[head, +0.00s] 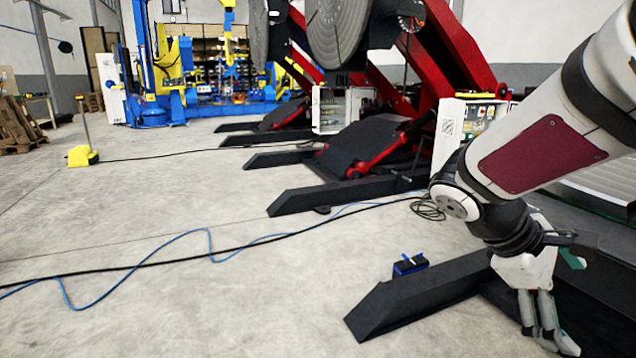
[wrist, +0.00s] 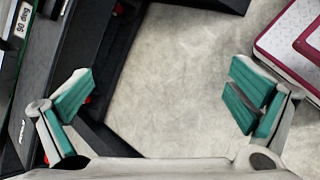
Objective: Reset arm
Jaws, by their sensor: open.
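My gripper (head: 543,322) hangs at the lower right of the head view, at the end of my white arm, pointing down in front of a dark steel base beam. In the wrist view my gripper (wrist: 160,100) has its two green-padded fingers wide apart. Only bare concrete floor and the edge of a dark steel frame (wrist: 105,70) show between and beyond them. Nothing is held.
A blue and black pedal (head: 409,264) lies by a black base leg (head: 415,300). Red positioners (head: 455,50) with black legs fill the centre and right. Blue and black cables (head: 210,250) cross the floor. A yellow post base (head: 82,156) stands left. The left floor is mostly clear.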

